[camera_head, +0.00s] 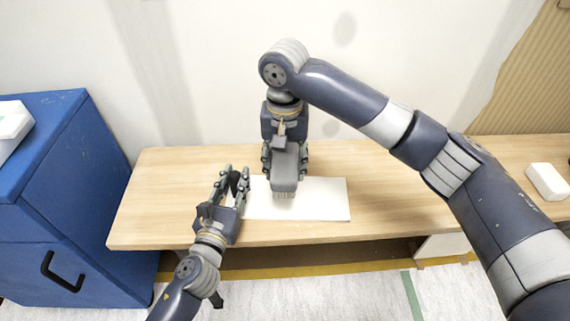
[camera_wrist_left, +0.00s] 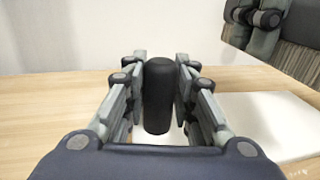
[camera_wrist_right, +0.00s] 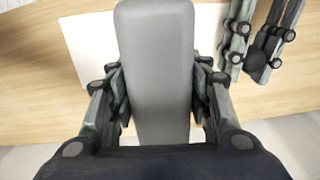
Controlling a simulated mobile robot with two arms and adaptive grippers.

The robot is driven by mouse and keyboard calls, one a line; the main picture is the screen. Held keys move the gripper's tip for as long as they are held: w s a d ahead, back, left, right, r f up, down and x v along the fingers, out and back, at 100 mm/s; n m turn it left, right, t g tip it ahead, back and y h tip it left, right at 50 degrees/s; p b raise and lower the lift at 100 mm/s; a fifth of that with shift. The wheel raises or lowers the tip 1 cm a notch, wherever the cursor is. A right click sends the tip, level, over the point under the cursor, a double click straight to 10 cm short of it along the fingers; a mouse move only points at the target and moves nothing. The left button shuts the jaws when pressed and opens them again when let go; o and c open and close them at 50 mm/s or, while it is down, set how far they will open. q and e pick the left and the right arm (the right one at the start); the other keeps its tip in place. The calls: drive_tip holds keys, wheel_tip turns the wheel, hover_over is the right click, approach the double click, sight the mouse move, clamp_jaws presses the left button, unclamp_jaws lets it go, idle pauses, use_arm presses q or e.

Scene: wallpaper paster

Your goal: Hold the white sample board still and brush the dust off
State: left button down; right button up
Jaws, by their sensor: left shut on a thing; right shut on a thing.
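The white sample board (camera_head: 325,203) lies flat on the wooden table. My left gripper (camera_head: 236,173) is shut on an upright black cylinder (camera_wrist_left: 159,95) at the board's left end. Whether the cylinder is fixed to the board is hidden. My right gripper (camera_head: 284,176) is shut on a grey brush (camera_wrist_right: 157,70), which hangs over the left half of the board. Its bristles (camera_head: 284,194) point down at the board; I cannot tell if they touch it. They also show in the left wrist view (camera_wrist_left: 298,62). I cannot make out dust on the board.
The table (camera_head: 400,180) is clear to the right of the board. A white block (camera_head: 547,181) lies at its far right. A blue cabinet (camera_head: 60,190) with a white object (camera_head: 12,122) on top stands at the left. A wall (camera_head: 200,70) rises behind the table.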

use_arm(q)
drive_tip(key=c, duration=1.3)
unclamp_jaws()
drive_tip(key=shift+f, duration=0.3)
drive_tip(key=shift+o, duration=0.3)
drive_tip(key=shift+r, duration=0.1)
use_arm(e)
drive_tip(key=shift+w, duration=0.1)
use_arm(q)
drive_tip(key=shift+r, duration=0.1)
drive_tip(key=v, duration=1.2)
